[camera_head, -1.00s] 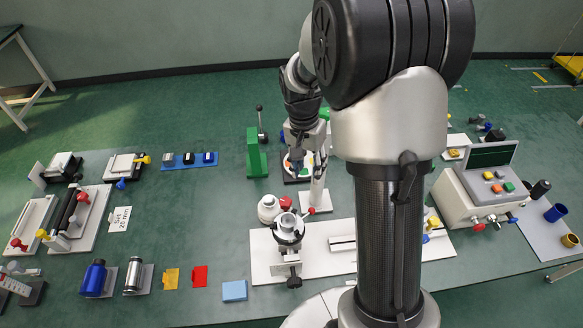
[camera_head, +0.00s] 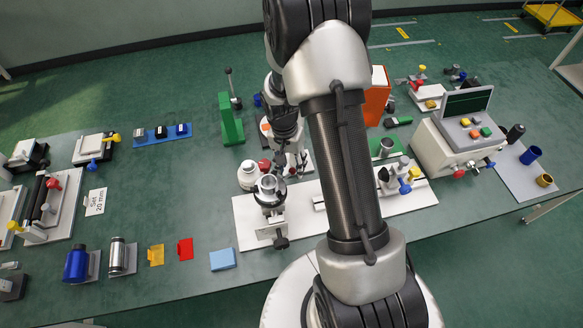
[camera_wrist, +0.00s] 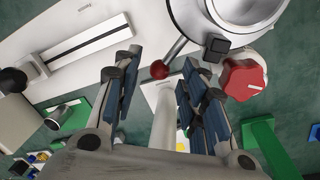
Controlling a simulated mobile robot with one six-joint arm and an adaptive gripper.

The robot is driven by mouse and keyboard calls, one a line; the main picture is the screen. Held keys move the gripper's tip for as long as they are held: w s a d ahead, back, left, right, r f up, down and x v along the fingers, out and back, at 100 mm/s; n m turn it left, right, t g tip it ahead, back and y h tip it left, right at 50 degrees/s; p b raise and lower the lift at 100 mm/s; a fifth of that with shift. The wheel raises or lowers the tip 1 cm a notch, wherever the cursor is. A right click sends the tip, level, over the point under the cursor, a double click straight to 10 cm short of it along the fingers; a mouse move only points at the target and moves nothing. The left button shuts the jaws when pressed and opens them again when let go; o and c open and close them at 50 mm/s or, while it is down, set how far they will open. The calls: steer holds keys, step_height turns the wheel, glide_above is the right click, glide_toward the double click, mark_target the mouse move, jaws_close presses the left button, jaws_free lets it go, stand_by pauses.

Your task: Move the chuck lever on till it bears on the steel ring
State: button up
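The chuck (camera_head: 270,198) is a round grey-white body on a white base plate. A shiny steel ring (camera_wrist: 243,8) sits in its mouth, cut off by the top edge of the wrist view. The chuck lever (camera_wrist: 175,48) is a short metal rod with a red ball (camera_wrist: 160,69), sticking out from the chuck's side. My gripper (camera_wrist: 158,62) is open, its dark padded fingers on either side of the red ball; contact is not visible. In the head view my gripper (camera_head: 283,163) is low behind the chuck and hides the lever.
A red knob (camera_wrist: 244,79) on a white round body is close beside my right finger. A pale post (camera_wrist: 165,118) stands below the fingers. A green stand (camera_head: 230,122) is behind. A slotted rail (camera_wrist: 85,45) lies left in the wrist view. The bench's front left holds small coloured blocks.

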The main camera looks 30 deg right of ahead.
steer(key=shift+f, duration=0.5)
steer(key=shift+s, duration=0.1)
jaws_close()
stand_by(0.4)
